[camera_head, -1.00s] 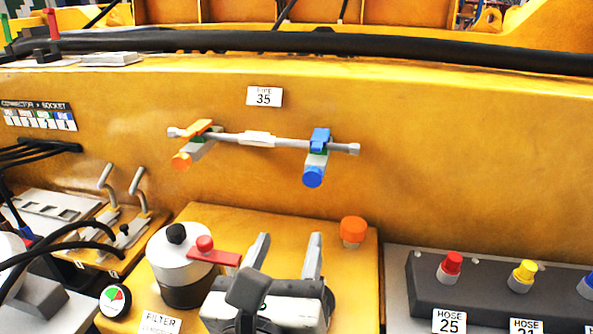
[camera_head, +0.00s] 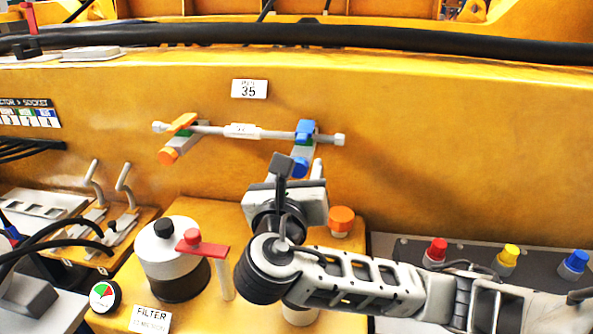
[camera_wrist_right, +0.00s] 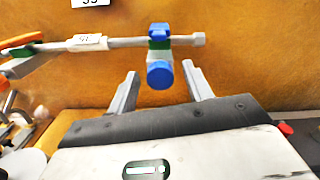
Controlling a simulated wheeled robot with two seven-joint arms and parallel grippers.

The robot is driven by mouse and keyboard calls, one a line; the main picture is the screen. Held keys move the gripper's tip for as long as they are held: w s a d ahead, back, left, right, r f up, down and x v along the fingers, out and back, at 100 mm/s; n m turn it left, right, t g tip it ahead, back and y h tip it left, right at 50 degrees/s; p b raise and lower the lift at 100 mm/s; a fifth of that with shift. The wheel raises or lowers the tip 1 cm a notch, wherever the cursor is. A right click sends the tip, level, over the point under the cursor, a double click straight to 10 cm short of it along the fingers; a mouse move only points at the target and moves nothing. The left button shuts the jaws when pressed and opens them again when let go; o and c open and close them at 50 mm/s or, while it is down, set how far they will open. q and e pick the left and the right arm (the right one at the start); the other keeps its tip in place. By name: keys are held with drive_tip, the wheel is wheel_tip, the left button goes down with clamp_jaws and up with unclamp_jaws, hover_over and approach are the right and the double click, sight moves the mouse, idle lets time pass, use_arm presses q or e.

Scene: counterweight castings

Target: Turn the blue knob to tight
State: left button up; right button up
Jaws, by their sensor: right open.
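The blue knob (camera_head: 299,167) sits at the front end of the right-hand clamp on a grey pipe (camera_head: 265,132), below a blue lever (camera_head: 306,130). In the right wrist view the blue knob (camera_wrist_right: 160,75) appears between the two fingers, near their tips. My right gripper (camera_wrist_right: 158,78) is open, its fingers apart on either side of the knob with visible gaps. In the head view my right gripper (camera_head: 300,168) is in front of the clamp and its wrist hides part of it. My left gripper is not in view.
An orange knob (camera_head: 168,156) and orange lever (camera_head: 183,122) are on the left clamp. An orange cap (camera_head: 341,220) stands below right. A filter canister (camera_head: 172,255) with a red handle (camera_head: 204,248) stands left of my arm. A yellow wall (camera_head: 440,140) lies behind.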

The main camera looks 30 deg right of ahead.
drive_tip(key=c, duration=1)
drive_tip(key=shift+o, duration=0.2)
